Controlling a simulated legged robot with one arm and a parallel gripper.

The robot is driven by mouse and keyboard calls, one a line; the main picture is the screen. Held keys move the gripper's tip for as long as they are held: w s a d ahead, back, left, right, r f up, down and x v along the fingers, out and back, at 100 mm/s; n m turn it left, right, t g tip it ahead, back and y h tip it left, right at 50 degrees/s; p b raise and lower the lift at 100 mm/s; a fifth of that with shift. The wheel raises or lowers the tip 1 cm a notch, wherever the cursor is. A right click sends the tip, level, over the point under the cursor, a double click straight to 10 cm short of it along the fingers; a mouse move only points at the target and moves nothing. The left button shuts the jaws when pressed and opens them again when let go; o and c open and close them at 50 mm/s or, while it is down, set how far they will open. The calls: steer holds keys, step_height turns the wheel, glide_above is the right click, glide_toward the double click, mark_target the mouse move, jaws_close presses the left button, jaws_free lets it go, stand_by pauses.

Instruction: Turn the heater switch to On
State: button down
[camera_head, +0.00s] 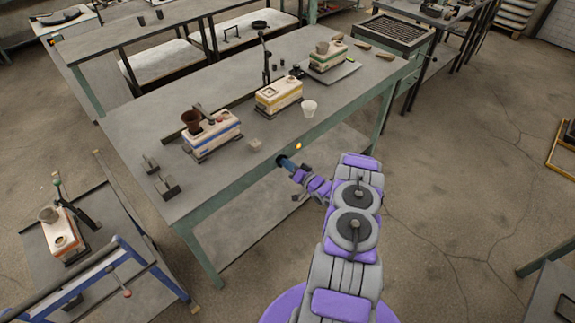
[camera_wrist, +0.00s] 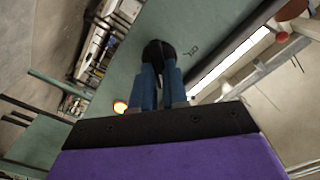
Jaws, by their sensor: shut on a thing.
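The heater switch is a black knob (camera_wrist: 158,52) on the green front edge of the workbench, in the upper middle of the wrist view. In the head view the dark knob (camera_head: 280,160) is mostly covered by my gripper. My gripper (camera_wrist: 160,72), with blue fingers, is shut on the knob; it also shows at the bench edge in the head view (camera_head: 287,164). A small dark marking (camera_wrist: 192,51) is beside the knob, too small to read surely.
A side table with a device (camera_head: 64,238) stands at lower left. The floor at right is open.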

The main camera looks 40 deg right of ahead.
steer(key=shift+d+m, duration=0.2)
steer(key=shift+m, duration=0.1)
steer(key=c, duration=1.1)
jaws_free()
steer(key=shift+d, duration=0.1)
steer(key=shift+c, duration=0.2)
steer(key=s+d+p, duration=0.1)
steer(key=s+p, duration=0.2)
steer(key=s, duration=1.4)
steer(key=shift+s+d+f, duration=0.15)
steer(key=shift+s, duration=0.05)
steer(key=shift+w, duration=0.1)
